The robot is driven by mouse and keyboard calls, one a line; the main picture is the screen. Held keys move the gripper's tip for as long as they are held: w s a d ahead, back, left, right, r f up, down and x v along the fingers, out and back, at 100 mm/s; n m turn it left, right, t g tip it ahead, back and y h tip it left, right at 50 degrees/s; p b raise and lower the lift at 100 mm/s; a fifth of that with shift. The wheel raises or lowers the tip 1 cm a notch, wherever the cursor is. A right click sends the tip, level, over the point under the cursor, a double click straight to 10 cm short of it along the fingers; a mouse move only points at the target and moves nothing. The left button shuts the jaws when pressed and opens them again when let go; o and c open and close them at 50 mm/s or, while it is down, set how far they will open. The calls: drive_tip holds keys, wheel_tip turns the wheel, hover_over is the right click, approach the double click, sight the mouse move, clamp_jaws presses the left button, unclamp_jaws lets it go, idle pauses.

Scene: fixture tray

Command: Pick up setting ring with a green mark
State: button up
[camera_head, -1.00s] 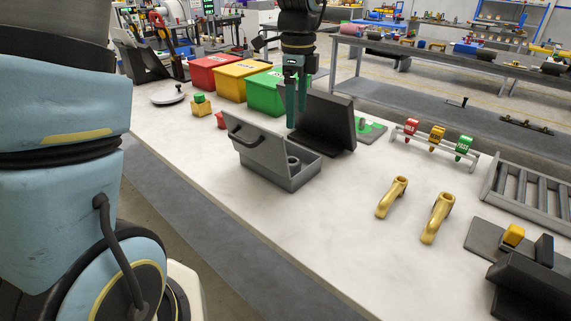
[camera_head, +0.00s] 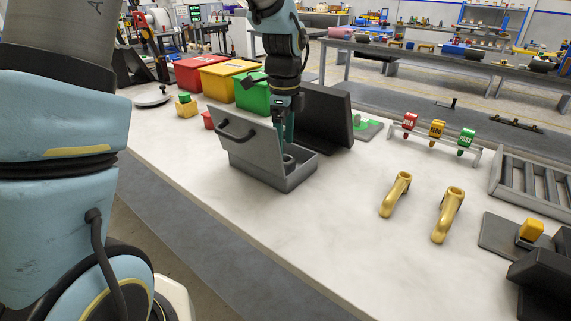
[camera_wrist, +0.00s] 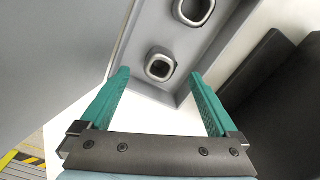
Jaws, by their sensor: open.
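My gripper (camera_head: 283,140) is open, with its teal fingers pointing down over the grey box (camera_head: 262,174). In the wrist view its fingertips are spread on either side of a grey ring (camera_wrist: 160,66), which lies inside the box. A second grey ring (camera_wrist: 194,8) is farther along the box, cut by the top edge of that view. In the head view one ring (camera_head: 289,162) shows in the box beneath the fingers. Nothing is between the fingers' pads.
The box's raised lid (camera_head: 236,138) with a dark handle stands beside the fingers. A dark upright panel (camera_head: 325,118) is close behind the box. Bins stand at the back left. The table in front is clear up to two brass handles (camera_head: 396,195).

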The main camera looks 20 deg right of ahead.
sight(286, 160)
drive_tip(key=shift+d+f+p, duration=0.1)
drive_tip(key=shift+f+p, duration=0.8)
drive_tip(key=shift+f, duration=1.8)
drive_tip(key=shift+c, duration=0.3)
clamp_jaws()
